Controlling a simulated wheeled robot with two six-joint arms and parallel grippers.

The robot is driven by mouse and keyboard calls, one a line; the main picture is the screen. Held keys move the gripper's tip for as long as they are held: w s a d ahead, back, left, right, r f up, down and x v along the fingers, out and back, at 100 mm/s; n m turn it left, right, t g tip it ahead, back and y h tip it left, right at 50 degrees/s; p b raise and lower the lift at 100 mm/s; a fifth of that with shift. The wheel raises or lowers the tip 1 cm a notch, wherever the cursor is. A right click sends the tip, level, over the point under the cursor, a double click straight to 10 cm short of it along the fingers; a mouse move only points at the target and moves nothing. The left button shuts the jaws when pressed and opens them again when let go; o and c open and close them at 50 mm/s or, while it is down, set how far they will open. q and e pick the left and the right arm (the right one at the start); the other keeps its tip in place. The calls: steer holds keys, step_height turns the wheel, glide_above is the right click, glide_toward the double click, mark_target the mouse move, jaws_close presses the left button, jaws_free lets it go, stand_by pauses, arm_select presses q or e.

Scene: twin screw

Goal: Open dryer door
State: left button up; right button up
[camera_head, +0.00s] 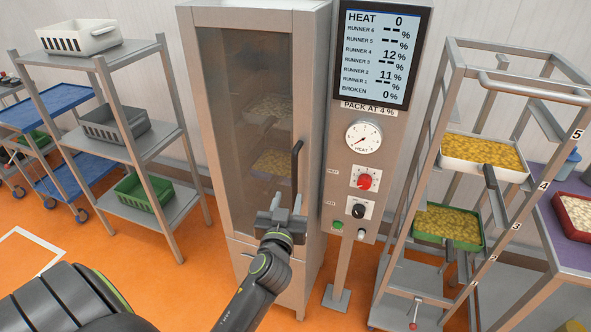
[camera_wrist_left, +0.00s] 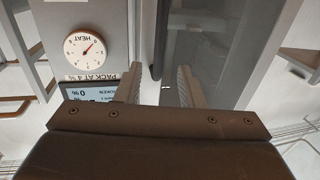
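The dryer (camera_head: 255,110) is a tall grey cabinet with a tinted glass door (camera_head: 225,150), which is shut. Trays show dimly behind the glass. A dark vertical handle (camera_head: 296,165) is on the door's right side. My left gripper (camera_head: 287,198) is open in front of the lower end of the handle. In the left wrist view, the dark handle bar (camera_wrist_left: 159,40) lines up with the gap between the fingers of the left gripper (camera_wrist_left: 160,75). I cannot tell whether the bar is between the fingertips or just beyond them. My right gripper is not in view.
A control panel with a screen (camera_head: 380,50), dial and knobs stands right of the dryer. A tray rack (camera_head: 455,110) is farther right. A shelf with bins (camera_head: 115,125) and a blue cart (camera_head: 60,105) stand left. Orange floor is clear before the dryer's left side.

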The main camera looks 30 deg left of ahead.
mark_target(294, 175)
arm_select(q)
steer(key=p+x, duration=0.2)
steer(key=x, duration=0.9)
steer(key=shift+w+a, duration=0.1)
steer(key=shift+w, duration=0.1)
steer(key=shift+f, duration=0.1)
jaws_close()
